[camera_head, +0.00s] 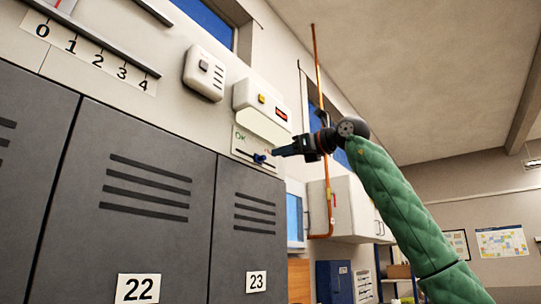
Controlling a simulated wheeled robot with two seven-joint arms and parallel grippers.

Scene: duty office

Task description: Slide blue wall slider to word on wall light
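The blue wall slider (260,158) is a small knob on a pale panel (240,146) on the wall, above locker 23. Green letters reading "OK" mark the panel's left end; its right end is partly hidden by my gripper. Above it is a white wall unit (244,94) with a yellow button and a small red lit window (281,114), whose word is too small to read. Its lower part glows pale. My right gripper (277,152) points left, its tips just right of the blue knob. Contact and finger opening are unclear. My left gripper is out of view.
Grey lockers 22 (138,288) and 23 (256,281) stand below the panel. A white switch box (205,72) and a 0-to-4 scale (97,60) are on the wall to the left. A copper pipe (316,65) and white cabinet (352,208) are behind my arm.

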